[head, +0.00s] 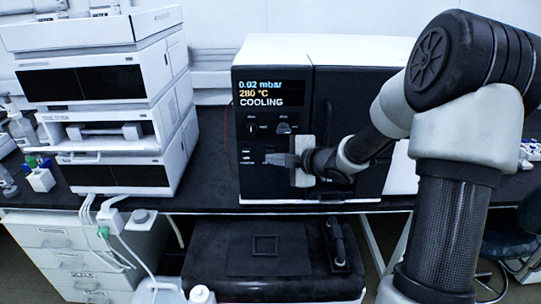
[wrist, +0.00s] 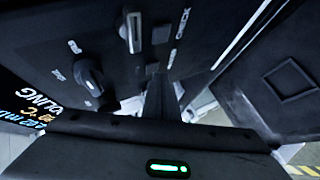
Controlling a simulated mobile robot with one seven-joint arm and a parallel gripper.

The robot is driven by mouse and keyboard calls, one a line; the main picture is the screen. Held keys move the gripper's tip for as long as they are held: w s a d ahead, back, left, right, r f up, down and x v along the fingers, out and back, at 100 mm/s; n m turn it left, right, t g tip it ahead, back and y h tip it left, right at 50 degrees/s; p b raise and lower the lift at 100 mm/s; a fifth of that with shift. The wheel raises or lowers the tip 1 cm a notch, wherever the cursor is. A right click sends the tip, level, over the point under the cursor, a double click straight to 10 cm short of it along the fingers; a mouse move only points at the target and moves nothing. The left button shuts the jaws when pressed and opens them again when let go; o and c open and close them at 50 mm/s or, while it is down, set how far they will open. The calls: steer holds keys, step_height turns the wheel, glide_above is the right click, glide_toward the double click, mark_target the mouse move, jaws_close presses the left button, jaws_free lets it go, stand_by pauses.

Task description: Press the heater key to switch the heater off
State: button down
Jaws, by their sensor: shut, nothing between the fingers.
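The black front panel (head: 263,125) of the white-topped instrument carries a display (head: 269,93) reading 0.02 mbar, 280 °C and COOLING. Below the display are two knobs, one of them at the right (head: 284,128), and a small pale key (head: 246,153). The wrist view shows a dark knob (wrist: 90,76) and a pale raised switch (wrist: 131,32). My gripper (head: 270,159) is shut and empty, its tips at the lower panel. It also shows in the wrist view (wrist: 158,80), close to a small dark key. Contact and which key is the heater key cannot be told.
A stack of white and black modules (head: 115,95) stands on the dark bench at the left. A black unit (head: 275,270) sits low in front of the bench. The bench strip between stack and instrument is mostly clear.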

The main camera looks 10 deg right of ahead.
steer(key=shift+s, duration=0.2)
steer(key=s+a+b, duration=0.1)
steer(key=s, duration=0.5)
steer(key=shift+a, duration=0.15)
